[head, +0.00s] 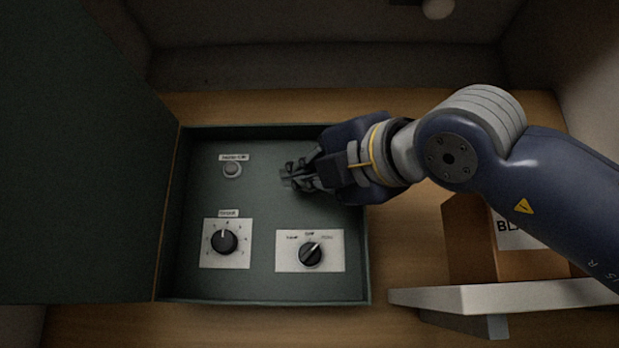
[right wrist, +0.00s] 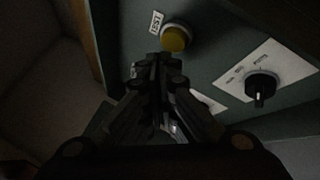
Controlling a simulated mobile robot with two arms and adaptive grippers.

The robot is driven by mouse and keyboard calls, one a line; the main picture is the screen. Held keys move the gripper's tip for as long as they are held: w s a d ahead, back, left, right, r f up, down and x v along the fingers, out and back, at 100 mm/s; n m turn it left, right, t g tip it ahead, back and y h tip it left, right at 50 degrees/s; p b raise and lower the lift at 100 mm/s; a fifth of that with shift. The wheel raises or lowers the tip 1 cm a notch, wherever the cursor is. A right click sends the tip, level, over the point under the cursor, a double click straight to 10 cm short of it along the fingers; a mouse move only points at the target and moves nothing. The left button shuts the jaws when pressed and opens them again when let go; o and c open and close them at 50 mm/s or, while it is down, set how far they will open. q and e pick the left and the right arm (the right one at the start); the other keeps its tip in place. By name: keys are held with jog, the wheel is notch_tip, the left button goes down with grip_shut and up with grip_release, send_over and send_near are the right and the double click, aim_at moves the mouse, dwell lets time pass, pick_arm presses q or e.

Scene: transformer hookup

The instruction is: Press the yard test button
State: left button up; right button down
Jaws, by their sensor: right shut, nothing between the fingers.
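A yellow round button (right wrist: 175,39) with a label reading TEST (right wrist: 156,22) shows in the right wrist view, on the dark green panel (head: 270,200). In the head view my right gripper and forearm seem to hide this button. My right gripper (head: 288,177) is shut and empty over the upper right of the panel. In the right wrist view its fingertips (right wrist: 158,60) appear just short of the button, and I cannot tell whether they touch it. My left gripper is not in view.
The panel also has a pale round button (head: 232,169), a dial (head: 224,241) and a selector knob (head: 310,253), which also shows in the right wrist view (right wrist: 262,87). The open door (head: 80,170) stands left. A cardboard box (head: 470,240) and a white slab (head: 500,297) lie right.

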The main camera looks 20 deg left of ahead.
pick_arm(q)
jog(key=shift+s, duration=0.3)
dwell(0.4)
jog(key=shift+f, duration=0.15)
pick_arm(e)
jog(key=shift+w, duration=0.25)
jog(key=shift+w+a, duration=0.1)
jog(key=shift+w, duration=0.1)
jog(key=shift+w+a, duration=0.1)
jog(key=shift+w, duration=0.25)
dwell(0.6)
pick_arm(q)
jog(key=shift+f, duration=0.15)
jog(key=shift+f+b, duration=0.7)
jog(key=shift+b, duration=0.3)
pick_arm(e)
jog(key=shift+s+d, duration=0.2)
jog(key=shift+s, duration=0.55)
